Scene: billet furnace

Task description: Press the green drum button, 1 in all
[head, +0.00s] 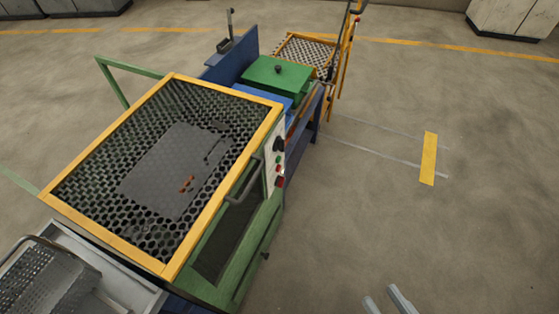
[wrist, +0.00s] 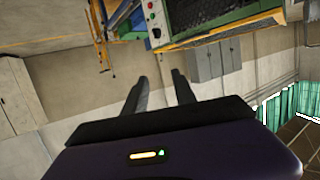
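The control panel (head: 273,168) is a pale upright plate on the right side of the green machine with the yellow-framed mesh top. My gripper (head: 387,299) shows at the bottom edge of the head view, right of the machine and well apart from the panel. In the wrist view my gripper (wrist: 161,79) is open, with nothing between its fingers.
A handle (head: 245,178) stands out from the machine's front beside the panel. A green lidded box (head: 277,77) and an orange-framed mesh tray (head: 308,54) lie behind. A perforated basket (head: 48,282) is at lower left. The floor to the right is clear, with a yellow strip (head: 429,158).

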